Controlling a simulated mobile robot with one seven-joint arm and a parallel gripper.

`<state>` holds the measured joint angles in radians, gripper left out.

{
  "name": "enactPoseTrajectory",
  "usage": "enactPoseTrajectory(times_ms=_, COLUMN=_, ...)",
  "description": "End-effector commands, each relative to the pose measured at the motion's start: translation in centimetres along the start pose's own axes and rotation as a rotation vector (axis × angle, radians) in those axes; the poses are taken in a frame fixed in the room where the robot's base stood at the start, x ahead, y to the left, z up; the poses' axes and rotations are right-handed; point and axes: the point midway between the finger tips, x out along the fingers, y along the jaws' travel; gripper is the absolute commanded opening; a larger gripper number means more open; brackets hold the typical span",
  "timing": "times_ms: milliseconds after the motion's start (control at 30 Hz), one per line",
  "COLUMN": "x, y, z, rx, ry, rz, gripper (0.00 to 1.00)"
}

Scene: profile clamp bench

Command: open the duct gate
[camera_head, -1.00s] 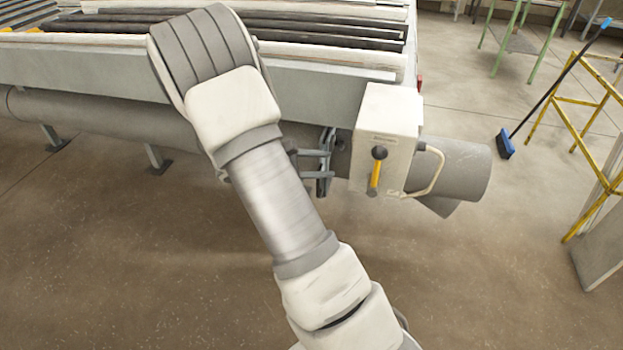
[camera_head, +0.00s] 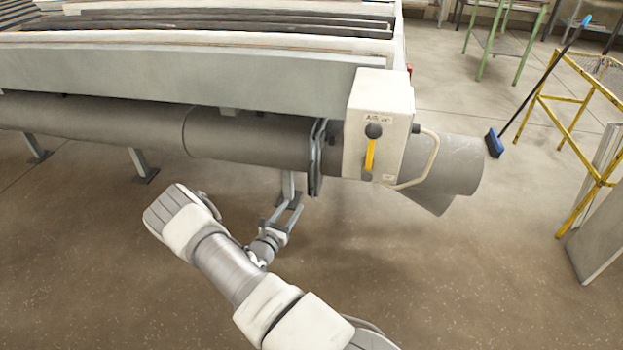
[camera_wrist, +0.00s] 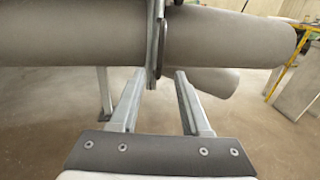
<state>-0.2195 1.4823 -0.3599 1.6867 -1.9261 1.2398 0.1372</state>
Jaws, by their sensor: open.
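The duct gate is a thin, dark metal plate (camera_head: 316,158) standing upright across the grey duct (camera_head: 245,135), just left of a white box. In the wrist view, the plate (camera_wrist: 156,40) hangs down in front of the duct, its lower end in line with the gap between my fingertips. My gripper (camera_head: 284,212) is open, below and a little left of the plate in the head view. Its two fingers also show in the wrist view (camera_wrist: 158,76), parallel with nothing held between them. I cannot tell how far the plate's edge is from the fingertips.
The white box (camera_head: 375,105) carries a yellow lever (camera_head: 369,155) and a cable on its right. A roller bench (camera_head: 180,75) stands above the duct. A blue broom (camera_head: 493,144) and yellow frame (camera_head: 563,110) stand at right. The floor in front is clear.

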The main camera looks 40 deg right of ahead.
Motion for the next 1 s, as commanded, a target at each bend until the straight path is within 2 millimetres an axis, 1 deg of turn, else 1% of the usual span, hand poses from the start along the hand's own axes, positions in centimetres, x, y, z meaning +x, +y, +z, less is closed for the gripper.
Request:
enactPoseTrajectory(times_ms=167, x=2.8, y=-0.2, z=-0.1, rx=0.002, ry=-0.001, rz=-0.006, gripper=0.47)
enactPoseTrajectory(times_ms=500, x=10.3, y=-0.2, z=-0.1, rx=0.006, ry=-0.002, rz=-0.006, gripper=0.47)
enactPoseTrajectory(times_ms=700, x=14.1, y=-0.2, z=-0.1, rx=0.005, ry=-0.003, rz=-0.005, gripper=0.47)
enactPoseTrajectory(times_ms=833, x=15.8, y=-0.2, z=-0.1, rx=0.004, ry=-0.001, rz=-0.005, gripper=0.47)
enactPoseTrajectory(times_ms=1000, x=16.8, y=-0.1, z=0.1, rx=0.002, ry=0.000, rz=-0.003, gripper=0.47)
